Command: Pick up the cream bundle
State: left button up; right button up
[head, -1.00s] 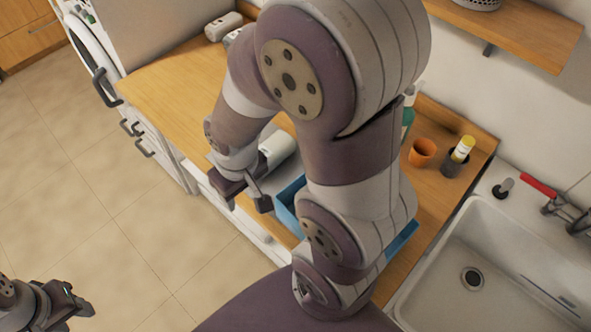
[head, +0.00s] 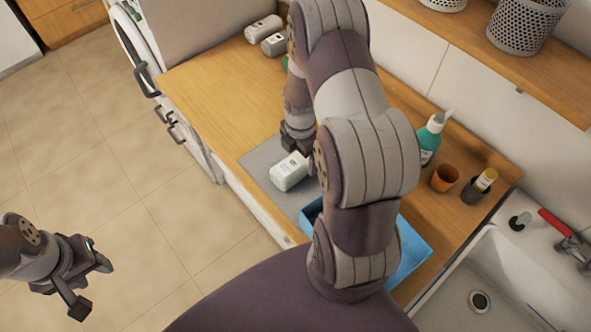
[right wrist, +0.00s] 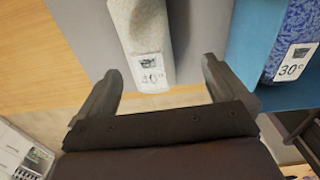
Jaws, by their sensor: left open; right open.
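The cream bundle (head: 289,172) is a pale roll lying on a grey mat (head: 262,157) on the wooden counter. In the head view my right gripper (head: 295,142) is partly hidden, just behind the bundle. My left gripper (head: 94,286) is open and empty above the floor at lower left.
A blue bin (head: 415,250) stands beside the mat, partly hidden by my right arm; a blue bundle (right wrist: 290,45) lies in it. Two pale bundles (head: 263,28) lie at the back. A teal bottle (head: 431,140), orange cup (head: 445,178) and sink (head: 490,270) are on the right.

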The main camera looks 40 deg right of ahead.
aim_at(297, 161)
jog(key=f, duration=0.1)
jog(key=f+b, duration=0.1)
jog(key=f, duration=0.1)
jog(key=shift+s+d, duration=0.15)
jog(key=shift+d, duration=0.15)
jog(key=w+f+b, duration=0.2)
jog(key=f, duration=0.1)
jog(key=w+f+b, duration=0.1)
jog(key=f, duration=0.1)
jog(key=shift+w, duration=0.1)
jog(key=shift+s+a+f+b, duration=0.15)
jog(key=shift+s+f+b, duration=0.3)
jog(key=shift+b, duration=0.45)
jog(key=shift+s+r, duration=0.25)
jog(key=shift+r, duration=0.05)
jog(key=shift+c, duration=0.3)
jog(key=shift+w+f, duration=0.15)
jog(key=shift+w, duration=0.15)
jog(key=c, duration=1)
pick_arm(q)
notch_tip(297, 161, down, 8)
jog(key=w, duration=0.1)
jog(key=shift+w+d+r, duration=0.2)
jog(key=shift+w+d, duration=0.15)
jog(key=shift+w, duration=0.05)
pick_arm(e)
jog(key=shift+c, duration=0.6)
